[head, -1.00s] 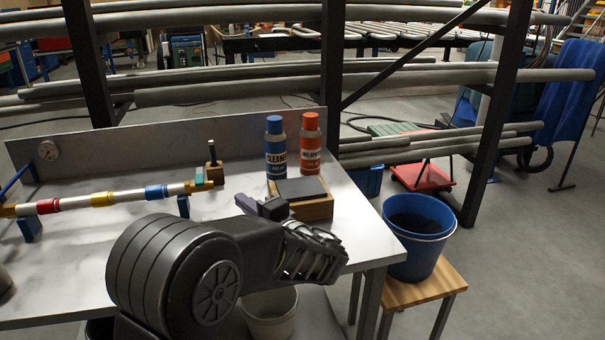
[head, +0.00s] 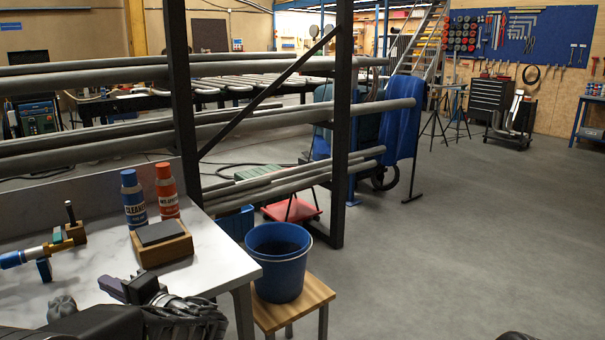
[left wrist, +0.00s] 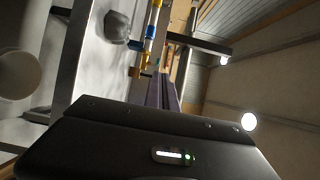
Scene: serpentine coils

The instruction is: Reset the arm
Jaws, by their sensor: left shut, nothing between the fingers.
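My left gripper (head: 116,288) is at the lower left of the head view, over the front right part of the white table (head: 215,255). Its purple fingers are shut with nothing between them. They also show in the left wrist view (left wrist: 161,92), close together. The fingers are apart from the wooden block with a dark pad (head: 162,243), which lies behind them on the table. My left arm fills the bottom left corner of the head view. My right gripper is not seen; a dark shape at the bottom right edge is too cut off to tell.
A blue cleaner bottle (head: 133,199) and an orange bottle (head: 166,190) stand behind the block. A blue bucket (head: 279,264) sits on a wooden stool (head: 310,297) beside the table. A pipe rack (head: 343,140) stands behind. The floor at right is clear.

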